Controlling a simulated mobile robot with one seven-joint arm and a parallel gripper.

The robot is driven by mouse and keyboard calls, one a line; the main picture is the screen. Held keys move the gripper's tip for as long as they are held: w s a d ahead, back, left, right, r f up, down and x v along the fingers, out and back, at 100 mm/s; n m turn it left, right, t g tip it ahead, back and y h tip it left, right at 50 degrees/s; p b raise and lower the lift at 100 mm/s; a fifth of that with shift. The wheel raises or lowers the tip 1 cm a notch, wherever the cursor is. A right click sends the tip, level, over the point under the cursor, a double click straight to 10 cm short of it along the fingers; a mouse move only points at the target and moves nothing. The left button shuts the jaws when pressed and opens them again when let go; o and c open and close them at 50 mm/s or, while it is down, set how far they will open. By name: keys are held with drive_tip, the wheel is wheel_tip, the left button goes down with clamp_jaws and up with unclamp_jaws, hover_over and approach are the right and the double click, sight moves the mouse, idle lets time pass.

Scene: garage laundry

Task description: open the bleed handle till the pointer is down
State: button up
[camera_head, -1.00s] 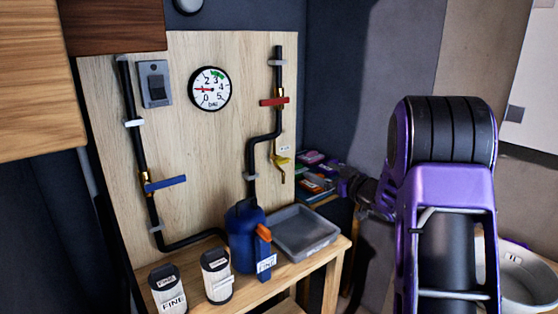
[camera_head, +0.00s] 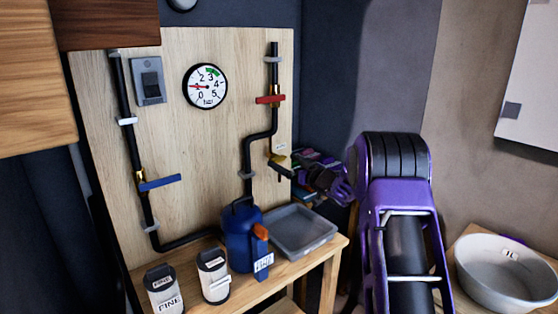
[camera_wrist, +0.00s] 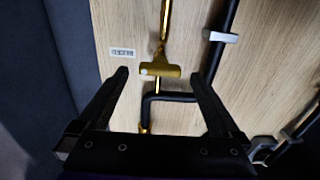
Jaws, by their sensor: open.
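The small yellow bleed handle (camera_head: 279,160) sits on the thin brass branch at the right pipe, low on the wooden board. In the wrist view the yellow handle (camera_wrist: 160,70) lies crosswise on its brass stem. My gripper (camera_wrist: 160,75) is open, with one dark finger on each side of the handle and a gap to both; how far it stands off the handle I cannot tell. In the head view my gripper (camera_head: 300,168) is just right of the handle, its fingertips hard to make out. The gauge (camera_head: 205,86) has its red pointer aimed left, near 1.
A red handle (camera_head: 270,99) is above on the same pipe, a blue handle (camera_head: 160,183) on the left pipe. A blue jug (camera_head: 240,238), a grey tray (camera_head: 299,231) and two white containers (camera_head: 213,275) stand on the bench below. A basin (camera_head: 509,274) is at right.

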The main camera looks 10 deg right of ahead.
sight(281, 160)
drive_tip(key=shift+x, duration=1.8)
drive_tip(key=c, duration=1.4)
